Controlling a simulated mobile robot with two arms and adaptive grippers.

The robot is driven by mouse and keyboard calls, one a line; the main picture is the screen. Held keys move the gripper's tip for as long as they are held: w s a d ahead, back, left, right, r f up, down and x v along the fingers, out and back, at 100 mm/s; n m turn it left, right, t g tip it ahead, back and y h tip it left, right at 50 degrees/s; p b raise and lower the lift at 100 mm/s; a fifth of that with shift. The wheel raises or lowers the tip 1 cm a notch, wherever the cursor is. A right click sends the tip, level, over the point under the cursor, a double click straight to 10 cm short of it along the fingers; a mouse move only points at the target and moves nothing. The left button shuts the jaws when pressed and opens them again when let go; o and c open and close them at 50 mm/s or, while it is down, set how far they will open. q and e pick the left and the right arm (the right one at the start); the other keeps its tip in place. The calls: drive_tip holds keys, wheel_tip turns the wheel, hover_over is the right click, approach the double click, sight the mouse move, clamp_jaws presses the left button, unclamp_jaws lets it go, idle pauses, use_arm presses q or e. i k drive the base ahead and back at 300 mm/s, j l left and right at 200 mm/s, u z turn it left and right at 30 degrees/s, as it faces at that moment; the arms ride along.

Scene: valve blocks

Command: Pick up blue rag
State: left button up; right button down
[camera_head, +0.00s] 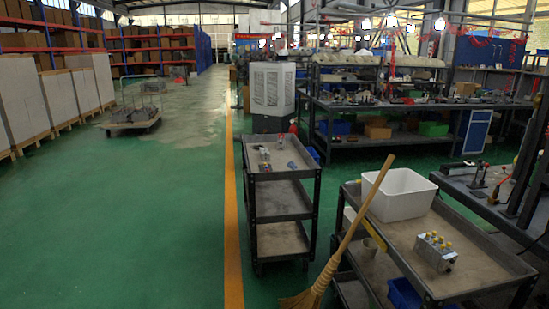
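Neither of my grippers is in view. I cannot make out a blue rag with certainty. A small bluish item (292,165) lies on the top tray of the dark three-tier cart (284,188) in the middle, too small to identify. A few other small items (264,154) lie further left on the same tray. On the nearer cart (480,262) at the right, a grey valve block (435,252) with several yellow caps sits beside a white open bin (400,194).
A straw broom (335,245) leans against the nearer cart, between the two carts. A blue bin (404,294) sits on that cart's lower shelf. Workbenches (400,106) stand behind. The green floor (120,235) left of the yellow line (231,215) is clear; a flat trolley (131,118) stands farther back.

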sight(291, 165)
drive_tip(key=i+z, duration=0.1)
drive_tip(key=z, duration=0.35)
drive_tip(key=i+j+z, duration=0.1)
drive_tip(key=z, duration=0.35)
drive_tip(key=i+j+z, duration=0.2)
drive_tip(key=j, duration=0.15)
drive_tip(key=i+j+z, duration=0.15)
drive_tip(key=j, duration=0.2)
drive_tip(key=i+j+z, duration=0.2)
drive_tip(key=j, duration=0.2)
drive_tip(key=j+z, duration=0.15)
drive_tip(key=j, duration=0.25)
drive_tip(key=j+z, duration=0.2)
drive_tip(key=j, duration=0.2)
drive_tip(key=i, duration=0.05)
